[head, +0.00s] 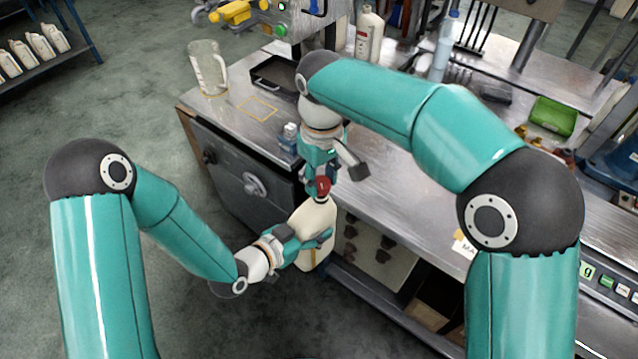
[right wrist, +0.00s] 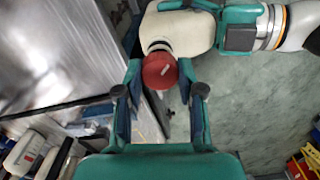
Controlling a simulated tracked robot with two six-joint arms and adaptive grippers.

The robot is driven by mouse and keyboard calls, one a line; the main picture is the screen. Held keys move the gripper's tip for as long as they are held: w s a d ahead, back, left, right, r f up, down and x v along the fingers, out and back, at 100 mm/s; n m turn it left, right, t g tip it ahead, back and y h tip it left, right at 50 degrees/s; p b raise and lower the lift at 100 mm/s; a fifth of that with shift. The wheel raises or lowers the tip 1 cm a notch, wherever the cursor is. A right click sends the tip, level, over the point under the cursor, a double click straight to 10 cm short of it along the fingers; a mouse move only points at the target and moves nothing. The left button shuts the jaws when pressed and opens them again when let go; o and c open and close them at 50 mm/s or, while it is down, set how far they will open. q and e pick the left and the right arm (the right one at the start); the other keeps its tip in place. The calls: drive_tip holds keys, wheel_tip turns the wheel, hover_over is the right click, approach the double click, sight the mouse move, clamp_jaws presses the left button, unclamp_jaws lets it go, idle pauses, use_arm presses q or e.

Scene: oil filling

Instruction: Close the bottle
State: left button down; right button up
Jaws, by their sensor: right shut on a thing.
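The cream-white bottle (head: 316,222) is held roughly upright, slightly tilted, in front of the bench's near edge. My left gripper (head: 318,240) is shut around its body; it also shows in the right wrist view (right wrist: 236,28). The red cap (head: 323,187) sits at the top of the bottle, in line with its neck. My right gripper (head: 322,183) is above the bottle with its fingers on both sides of the cap. In the right wrist view the cap (right wrist: 160,70) lies between the fingertips and hides the bottle's mouth. I cannot tell how tightly it is seated.
The metal workbench (head: 390,215) stands behind the bottle. A clear jug (head: 207,70), a dark tray (head: 275,75) and a small blue-capped bottle (head: 289,138) stand on its left part. A green box (head: 553,116) lies at the right. White bottles (head: 40,45) stand on a shelf at far left.

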sight(316, 215)
drive_tip(key=shift+f, duration=0.1)
drive_tip(key=shift+f, duration=0.8)
drive_tip(key=shift+f, duration=0.55)
